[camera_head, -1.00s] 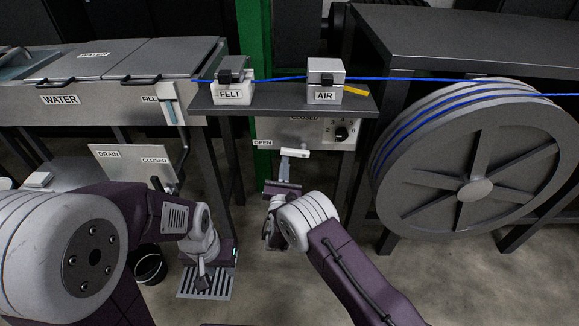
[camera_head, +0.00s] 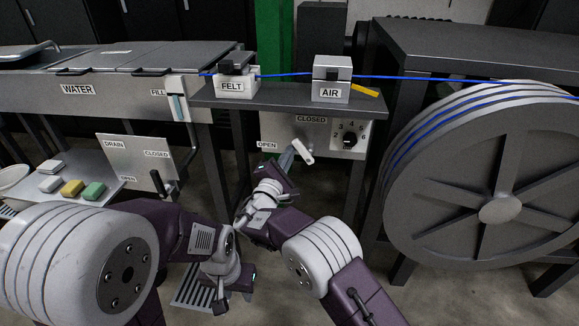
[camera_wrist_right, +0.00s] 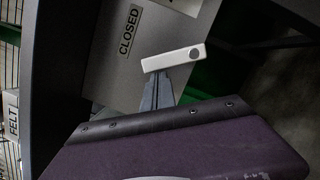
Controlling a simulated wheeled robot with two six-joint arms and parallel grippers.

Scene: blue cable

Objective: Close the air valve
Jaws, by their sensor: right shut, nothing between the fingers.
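The air valve's white lever (camera_head: 303,151) is on the metal panel below the AIR box. It is tilted, its free end pointing up and left, between the OPEN label (camera_head: 267,144) and the CLOSED label (camera_head: 311,119). In the right wrist view the lever (camera_wrist_right: 174,59) has a dark pivot at its right end. My right gripper (camera_head: 287,157) is shut and empty. In the right wrist view its fingertips (camera_wrist_right: 158,76) are against or very close to the lever's free end; contact is unclear. My left gripper (camera_head: 219,302) hangs low over the floor grate, jaws unclear.
A dial (camera_head: 349,139) is right of the lever. The shelf above carries the FELT box (camera_head: 235,87), the AIR box (camera_head: 331,92) and the blue cable (camera_head: 285,76). A large reel (camera_head: 470,180) stands right. The water tank (camera_head: 110,95) and a drain panel (camera_head: 135,160) are left.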

